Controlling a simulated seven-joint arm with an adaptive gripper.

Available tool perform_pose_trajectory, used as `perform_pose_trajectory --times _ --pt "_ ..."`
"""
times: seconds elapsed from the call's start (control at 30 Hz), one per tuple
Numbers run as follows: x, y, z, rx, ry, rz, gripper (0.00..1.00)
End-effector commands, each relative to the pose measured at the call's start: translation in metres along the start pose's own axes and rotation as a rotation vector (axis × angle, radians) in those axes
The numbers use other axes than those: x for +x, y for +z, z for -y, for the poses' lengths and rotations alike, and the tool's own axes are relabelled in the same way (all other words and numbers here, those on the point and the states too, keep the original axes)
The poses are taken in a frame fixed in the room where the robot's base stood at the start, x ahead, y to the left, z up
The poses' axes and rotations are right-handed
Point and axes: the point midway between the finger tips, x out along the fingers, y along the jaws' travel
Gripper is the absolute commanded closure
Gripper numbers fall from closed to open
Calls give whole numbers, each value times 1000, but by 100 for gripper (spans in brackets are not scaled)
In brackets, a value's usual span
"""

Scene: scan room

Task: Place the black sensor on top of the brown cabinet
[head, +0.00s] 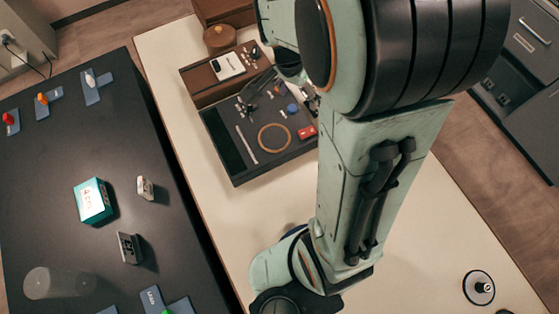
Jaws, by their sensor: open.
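The brown cabinet (203,88) stands on the cream table, with a white device and small items on its top. A dark-lined tray or open drawer (236,172) extends in front of it, holding several small items. What looks like my gripper (258,88) is over the back of this tray, beside the cabinet, dark and partly hidden behind my arm. It is open, and I see nothing held in it. I cannot pick out the black sensor with certainty. Small dark shapes lie in the tray near my gripper, too small to tell apart.
The tray also holds a tan ring (274,138), a red block (306,132) and a white stick (247,145). A black table (60,150) at left bears a teal box (93,201) and small devices. The cream table is bare at lower right, except a round-based item (479,288).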

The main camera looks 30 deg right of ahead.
Motion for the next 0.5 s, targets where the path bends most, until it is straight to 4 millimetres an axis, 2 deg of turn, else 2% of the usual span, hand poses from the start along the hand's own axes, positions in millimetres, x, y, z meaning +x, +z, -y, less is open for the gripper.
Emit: perform_pose_trajectory --times 0.03,0.1,0.2,0.33,0.5 --pt "-24 28 -4 -152 -54 41 36" --pt "-49 67 -15 -395 -112 96 36" --pt "-72 114 -37 -711 -177 140 36" --pt "-86 153 -63 -1008 -220 162 36" --pt "-89 171 -78 -1163 -235 169 36"
